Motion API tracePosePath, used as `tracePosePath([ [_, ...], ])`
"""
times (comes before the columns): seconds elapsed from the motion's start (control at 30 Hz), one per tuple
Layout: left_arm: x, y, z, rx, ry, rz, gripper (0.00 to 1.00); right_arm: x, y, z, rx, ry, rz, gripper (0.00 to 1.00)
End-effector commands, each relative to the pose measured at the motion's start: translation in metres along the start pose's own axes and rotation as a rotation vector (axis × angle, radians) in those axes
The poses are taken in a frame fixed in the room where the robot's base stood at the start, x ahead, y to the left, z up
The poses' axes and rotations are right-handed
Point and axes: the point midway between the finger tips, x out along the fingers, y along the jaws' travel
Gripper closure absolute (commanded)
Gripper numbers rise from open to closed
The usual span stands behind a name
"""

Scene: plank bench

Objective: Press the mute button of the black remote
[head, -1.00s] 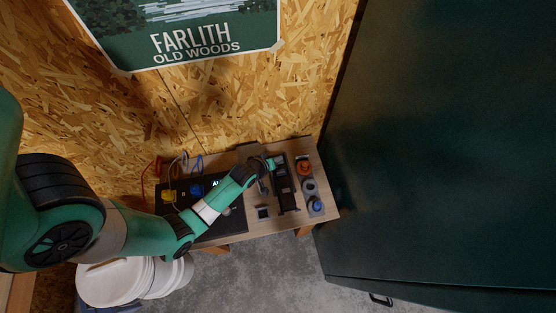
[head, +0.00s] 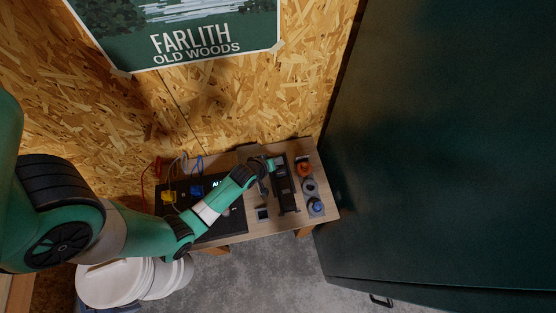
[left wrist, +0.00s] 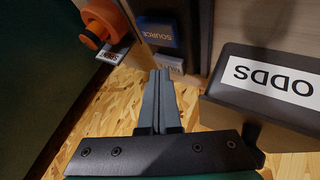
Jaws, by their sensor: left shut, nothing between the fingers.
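The black remote (head: 286,190) is a long dark bar on the bench, running out from the wall. In the left wrist view, its near end shows a blue key marked SOURCE (left wrist: 172,36) and a pale key (left wrist: 168,64) with small print I cannot read. I cannot tell which key is mute. My left gripper (head: 273,164) is over the wall-side end of the remote. In the left wrist view, its fingers (left wrist: 160,75) are shut and empty, with the tips close to the pale key. I cannot tell if they touch it. My right gripper is out of view.
A dark box labelled ODDS (left wrist: 270,85) stands beside the fingers. An orange knob (head: 304,168) and a blue one (head: 316,206) are right of the remote. A black unit (head: 232,225) with cables lies left. The board wall is close behind; a dark cabinet (head: 440,150) stands right.

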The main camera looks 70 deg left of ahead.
Motion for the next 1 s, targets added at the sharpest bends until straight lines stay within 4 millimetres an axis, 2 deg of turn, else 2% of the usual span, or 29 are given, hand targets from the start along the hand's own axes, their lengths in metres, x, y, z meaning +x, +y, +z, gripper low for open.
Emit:
tracePosePath([
  [0.17,-0.009,0.006,-0.006,0.0,-0.001,-0.001,1.0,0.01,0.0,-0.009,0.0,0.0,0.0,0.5],
  [0.57,-0.011,0.007,-0.007,0.0,0.0,0.0,1.0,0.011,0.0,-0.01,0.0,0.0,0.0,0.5],
  [1.0,-0.041,0.03,-0.03,0.0,0.0,0.0,1.0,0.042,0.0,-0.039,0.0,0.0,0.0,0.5],
])
